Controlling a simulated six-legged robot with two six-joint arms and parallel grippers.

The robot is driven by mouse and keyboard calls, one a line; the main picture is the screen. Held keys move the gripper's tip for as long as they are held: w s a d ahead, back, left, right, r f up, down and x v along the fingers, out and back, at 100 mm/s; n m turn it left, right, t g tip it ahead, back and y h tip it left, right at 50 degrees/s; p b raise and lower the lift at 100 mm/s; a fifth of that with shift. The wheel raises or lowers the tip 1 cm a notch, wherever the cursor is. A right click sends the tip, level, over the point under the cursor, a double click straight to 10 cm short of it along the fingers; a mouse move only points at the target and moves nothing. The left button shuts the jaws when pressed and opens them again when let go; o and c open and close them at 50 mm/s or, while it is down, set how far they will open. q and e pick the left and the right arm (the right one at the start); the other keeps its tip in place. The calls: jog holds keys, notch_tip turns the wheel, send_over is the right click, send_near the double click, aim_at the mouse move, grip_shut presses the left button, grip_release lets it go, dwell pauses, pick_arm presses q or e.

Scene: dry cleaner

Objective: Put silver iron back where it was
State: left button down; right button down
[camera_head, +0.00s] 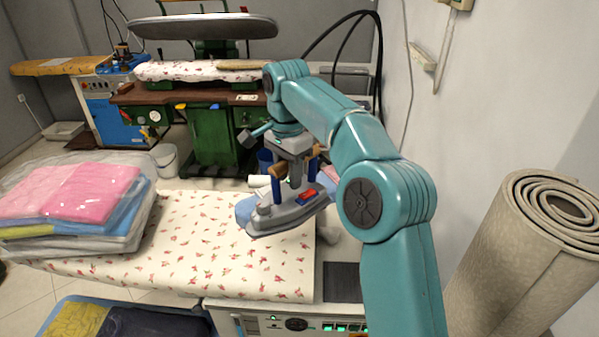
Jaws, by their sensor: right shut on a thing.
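The silver iron (284,217) is at the right part of the flowered ironing board (200,245), with its pointed end towards the lower left. My right gripper (294,185) comes down on it from above and is shut on its handle, between blue and tan parts. Whether the iron touches the board or hangs just above it, I cannot tell. A light blue thing shows beside the iron's left edge. My arm hides part of what lies behind and to the right of the iron. My left gripper is not in view.
Bagged folded clothes (75,205) cover the board's left end. A rolled carpet (530,250) stands at the right. A dark plate (342,281) lies on the control unit (290,318) at the board's right. A green press (208,135) stands behind. The board's middle is clear.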

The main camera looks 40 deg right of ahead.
aim_at(246, 229)
jog(key=a+f+n+b, duration=0.1)
jog(key=a+f, duration=0.2)
jog(key=a, duration=0.1)
jog(key=a+f+n+b, duration=0.1)
jog(key=a+f+n, duration=0.1)
jog(key=a+f, duration=0.1)
jog(key=a+f+n+b, duration=0.2)
jog(key=a+f, duration=0.1)
jog(key=a, duration=0.2)
jog(key=shift+w+f, duration=0.1)
jog(key=shift+w, duration=0.25)
jog(key=a+f+n+b, duration=0.1)
jog(key=a+f+n, duration=0.6)
jog(key=n, duration=0.5)
notch_tip(246, 229, down, 3)
jog(key=shift+s+a+r+n, duration=0.1)
jog(key=shift+s+a+n, duration=0.05)
jog(key=shift+s+n, duration=0.15)
